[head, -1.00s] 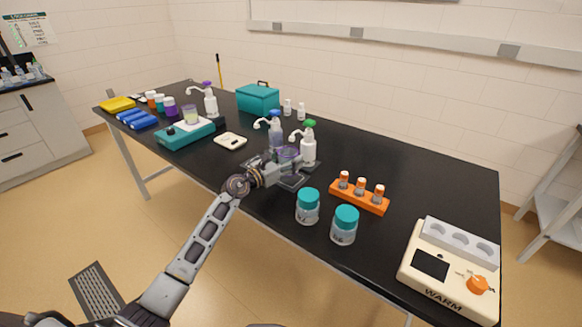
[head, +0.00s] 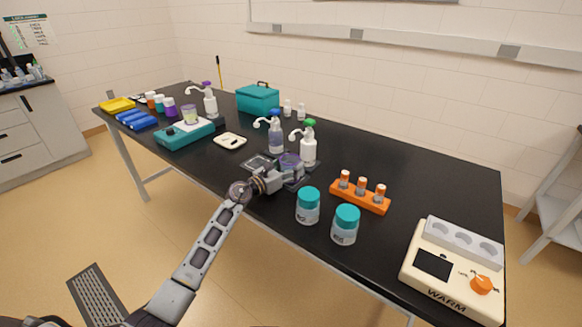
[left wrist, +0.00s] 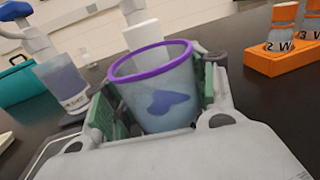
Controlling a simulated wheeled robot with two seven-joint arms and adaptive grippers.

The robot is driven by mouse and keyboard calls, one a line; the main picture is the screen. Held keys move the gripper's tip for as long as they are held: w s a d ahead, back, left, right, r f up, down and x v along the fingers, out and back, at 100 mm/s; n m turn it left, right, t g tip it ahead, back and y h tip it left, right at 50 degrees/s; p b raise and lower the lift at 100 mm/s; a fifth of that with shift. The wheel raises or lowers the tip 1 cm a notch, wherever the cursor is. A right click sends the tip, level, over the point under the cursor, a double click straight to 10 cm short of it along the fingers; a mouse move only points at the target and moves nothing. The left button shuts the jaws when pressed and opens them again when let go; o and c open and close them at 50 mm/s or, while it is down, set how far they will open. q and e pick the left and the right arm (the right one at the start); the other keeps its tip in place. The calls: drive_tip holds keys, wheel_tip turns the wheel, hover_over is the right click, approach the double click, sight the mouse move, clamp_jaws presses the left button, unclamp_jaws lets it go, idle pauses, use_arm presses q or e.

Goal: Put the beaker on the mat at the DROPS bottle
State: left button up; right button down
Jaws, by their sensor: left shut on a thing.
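My left gripper (head: 284,174) is shut on a clear beaker (head: 291,163). In the left wrist view the beaker (left wrist: 155,85) has a purple rim and a dark blue patch, and sits upright or nearly so between the fingers. A white pump bottle with a green top (head: 308,149) stands just behind it. A bluish pump bottle with a blue top (head: 276,138) stands to its left. Dark mats lie before the bottles; the left mat (head: 257,163) shows bare, the right one is partly covered by gripper and beaker. I cannot read DROPS, or tell whether the beaker touches the mat.
Two teal-lidded jars (head: 308,206) stand near the front edge, right of my gripper. An orange rack (head: 359,197) with small bottles is further right, before a WARM block heater (head: 452,268). A white scale-like pad (head: 230,141) lies left of the mats.

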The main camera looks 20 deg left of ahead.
use_arm(q)
drive_tip(key=o, duration=1.2)
drive_tip(key=shift+c, duration=0.2)
drive_tip(key=shift+r, duration=0.15)
drive_tip(key=shift+v, duration=6)
